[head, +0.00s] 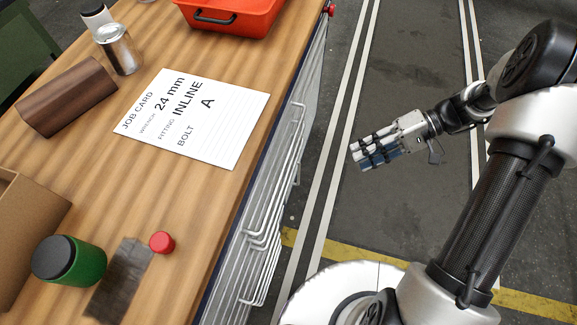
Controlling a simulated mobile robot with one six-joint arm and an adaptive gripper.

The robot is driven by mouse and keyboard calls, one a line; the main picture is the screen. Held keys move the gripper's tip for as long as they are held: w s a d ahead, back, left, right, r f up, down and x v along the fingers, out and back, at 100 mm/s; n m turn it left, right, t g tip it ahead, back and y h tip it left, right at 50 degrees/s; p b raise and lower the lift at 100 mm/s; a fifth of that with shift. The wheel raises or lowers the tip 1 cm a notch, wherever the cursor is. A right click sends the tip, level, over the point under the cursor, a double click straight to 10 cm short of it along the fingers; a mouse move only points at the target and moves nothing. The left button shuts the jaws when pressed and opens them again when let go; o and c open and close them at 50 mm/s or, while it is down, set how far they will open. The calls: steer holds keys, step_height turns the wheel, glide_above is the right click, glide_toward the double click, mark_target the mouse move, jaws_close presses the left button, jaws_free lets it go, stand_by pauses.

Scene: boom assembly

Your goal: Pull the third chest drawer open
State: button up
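The chest's drawer front (262,205) runs down the right side of the wooden worktop and shows very steeply from above. Several long wire-like handles (298,140) stand out from it, stacked and overlapping. I cannot tell which one belongs to the third drawer, and no drawer visibly stands out. My gripper (358,157) is to the right of the chest, over the floor, pointing left toward the handles. It is apart from them and holds nothing that I can see. Its fingers look close together, but their opening is hard to make out.
On the worktop (200,200) are a job card (195,118), an orange case (235,22), a metal can (119,50), a brown block (67,97), a green jar (72,262), and a red cap (162,242). Open floor lies right of the chest.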

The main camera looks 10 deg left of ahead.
step_height(320, 180, down, 15)
steer(key=m+t+y, duration=0.1)
steer(key=t+y, duration=0.1)
steer(key=y, duration=0.4)
steer(key=m+t+y, duration=0.2)
steer(key=t+y, duration=0.2)
glide_toward(286, 189)
steer(key=shift+t, duration=0.4)
steer(key=x, duration=1)
steer(key=shift+s+f, duration=0.2)
steer(key=shift+f, duration=0.1)
steer(key=shift+c, duration=0.2)
jaws_close()
